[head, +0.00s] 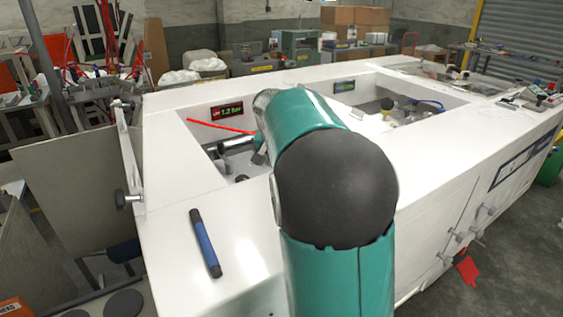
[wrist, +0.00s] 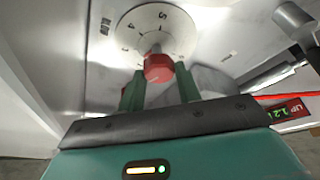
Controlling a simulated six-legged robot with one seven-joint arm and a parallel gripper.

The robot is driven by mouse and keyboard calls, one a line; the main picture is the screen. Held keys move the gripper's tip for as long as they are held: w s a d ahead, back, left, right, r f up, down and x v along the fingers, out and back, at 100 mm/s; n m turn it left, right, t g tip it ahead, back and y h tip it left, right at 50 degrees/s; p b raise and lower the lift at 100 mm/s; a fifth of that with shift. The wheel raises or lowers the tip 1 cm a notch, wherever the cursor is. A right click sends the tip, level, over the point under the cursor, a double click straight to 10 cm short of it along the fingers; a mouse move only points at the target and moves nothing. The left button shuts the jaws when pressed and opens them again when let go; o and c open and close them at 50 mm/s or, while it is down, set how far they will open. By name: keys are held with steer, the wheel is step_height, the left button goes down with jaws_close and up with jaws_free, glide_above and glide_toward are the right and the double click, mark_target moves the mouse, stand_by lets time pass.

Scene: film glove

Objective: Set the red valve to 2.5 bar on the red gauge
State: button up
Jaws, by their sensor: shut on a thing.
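The red valve (wrist: 158,68) is a small red knob in front of a round white dial plate (wrist: 150,28) with dark numbers, in the wrist view. My gripper (wrist: 160,78) has its two green fingers on either side of the knob and is shut on it. In the head view my own arm hides the valve.
A thin red rod (head: 218,126) crosses the left recess in front of the gauge. A second display (head: 344,87) with green digits sits in the right recess. A dark blue stick (head: 205,243) lies on the white bench top (head: 170,185), whose front left is otherwise clear.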

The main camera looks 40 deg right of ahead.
steer(key=m+g, duration=0.1)
steer(key=m, duration=0.2)
steer(key=shift+w+m+h, duration=0.1)
steer(key=shift+m+h, duration=0.2)
steer(key=shift+h, duration=0.1)
steer(key=shift+m+g, duration=0.8)
steer(key=shift+m, duration=1)
steer(key=o, duration=1)
steer(key=shift+c, duration=0.2)
steer(key=shift+a+r, duration=0.1)
steer(key=v, duration=1.3)
steer(key=shift+a+r, duration=0.15)
steer(key=shift+r, duration=0.15)
